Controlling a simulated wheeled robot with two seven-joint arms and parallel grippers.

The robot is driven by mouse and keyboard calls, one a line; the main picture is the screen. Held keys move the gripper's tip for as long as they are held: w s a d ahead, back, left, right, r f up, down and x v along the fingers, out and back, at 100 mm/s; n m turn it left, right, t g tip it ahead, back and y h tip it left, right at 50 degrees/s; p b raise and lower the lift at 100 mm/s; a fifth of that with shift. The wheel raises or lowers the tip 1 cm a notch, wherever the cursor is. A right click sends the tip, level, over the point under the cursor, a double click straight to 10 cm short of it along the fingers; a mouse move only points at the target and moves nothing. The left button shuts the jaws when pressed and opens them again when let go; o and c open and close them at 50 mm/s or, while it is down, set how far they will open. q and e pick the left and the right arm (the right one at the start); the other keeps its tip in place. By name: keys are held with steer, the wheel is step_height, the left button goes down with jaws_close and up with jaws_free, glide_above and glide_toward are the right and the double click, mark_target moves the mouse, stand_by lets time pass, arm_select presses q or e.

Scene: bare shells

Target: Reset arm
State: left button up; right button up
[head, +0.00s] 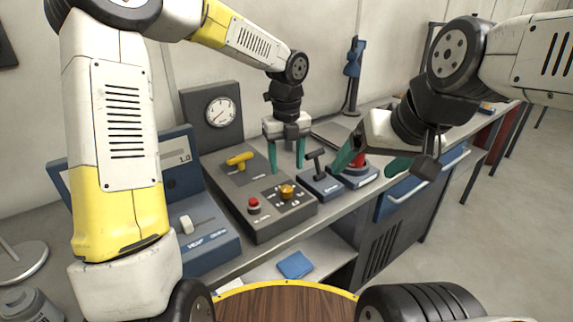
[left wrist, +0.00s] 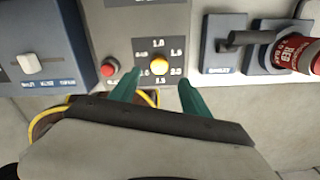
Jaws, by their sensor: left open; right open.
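My left gripper (head: 287,157) is open and empty, its green fingers pointing down above the grey control box (head: 236,202). In the left wrist view its fingers (left wrist: 157,92) are spread apart, with the yellow knob (left wrist: 159,65) between and beyond them. The knob (head: 287,191) sits on a dial plate beside a red button (head: 253,204). A yellow handle (head: 239,159) is at the box's back. My right gripper (head: 372,165) is open, in front of a red object (head: 358,163) on a blue base. A black lever (head: 317,161) stands between the two grippers.
A blue device with a white slider (head: 187,224) stands left of the control box. A round gauge (head: 220,111) is behind it. A blue clamp stand (head: 354,62) is at the back. A blue block (head: 295,265) lies on the lower shelf. The floor at right is clear.

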arm_select(q)
steer(key=shift+r, duration=0.2)
steer(key=shift+s+a+r, duration=0.1)
steer(key=s+a+r+n+t, duration=0.2)
steer(key=s+n, duration=0.4)
steer(key=n, duration=0.4)
steer(key=s+a+r+n+t+h, duration=0.1)
steer(key=s+a+r+n, duration=0.4)
steer(key=n, duration=0.6)
steer(key=s+a+r+n+t+h, duration=0.1)
steer(key=s+a+r+n+t, duration=0.2)
steer(key=s+a+n, duration=0.4)
steer(key=shift+s+r+n, duration=0.65)
steer(key=shift+s+n, duration=0.2)
steer(key=shift+n, duration=0.85)
